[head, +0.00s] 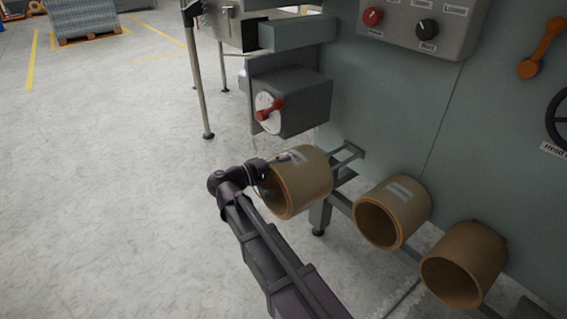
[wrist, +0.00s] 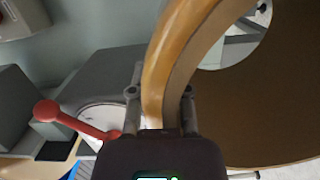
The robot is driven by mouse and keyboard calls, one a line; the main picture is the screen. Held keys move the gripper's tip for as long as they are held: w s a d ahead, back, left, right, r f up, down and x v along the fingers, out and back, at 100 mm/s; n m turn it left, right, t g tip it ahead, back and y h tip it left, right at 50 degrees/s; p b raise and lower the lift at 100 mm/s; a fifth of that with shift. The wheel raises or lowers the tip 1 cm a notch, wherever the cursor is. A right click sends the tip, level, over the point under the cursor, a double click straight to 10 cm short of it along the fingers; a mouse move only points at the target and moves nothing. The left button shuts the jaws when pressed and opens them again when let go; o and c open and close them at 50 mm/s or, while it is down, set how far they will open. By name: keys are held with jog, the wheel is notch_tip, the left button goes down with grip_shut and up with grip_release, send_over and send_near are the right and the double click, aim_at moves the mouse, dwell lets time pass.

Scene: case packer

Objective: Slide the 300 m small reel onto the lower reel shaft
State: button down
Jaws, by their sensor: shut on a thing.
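A brown hollow reel (head: 308,180) is at the left end of the row of reels, its open end facing left and towards me. My gripper (head: 272,170) is shut on its wall at the near rim. In the wrist view the reel's curved rim (wrist: 178,55) runs between the two fingers of my gripper (wrist: 160,108), one finger outside and one inside the bore. The pale label on the reel is too small to read, so I cannot tell its length marking. I cannot tell if it touches the rack below. I cannot make out the lower reel shaft for certain.
Two more brown reels, one in the middle (head: 398,207) and one at right (head: 468,262), sit along the machine's side. A grey box (head: 306,100) with a red handle (head: 270,109) juts out above left of the held reel. Open floor (head: 110,200) lies at left.

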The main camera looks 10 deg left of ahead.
jog(key=shift+r+p, duration=0.35)
jog(key=shift+r, duration=0.05)
dwell(0.4)
jog(key=shift+f+b, duration=0.25)
jog(key=shift+b, duration=0.05)
dwell(0.3)
notch_tip(320, 180, down, 6)
jog(key=b, duration=0.6)
jog(key=shift+w+f+b, duration=0.15)
jog(key=shift+w+b, duration=0.05)
jog(key=shift+b, duration=0.15)
dwell(0.4)
jog(key=shift+s, duration=0.1)
dwell(1.3)
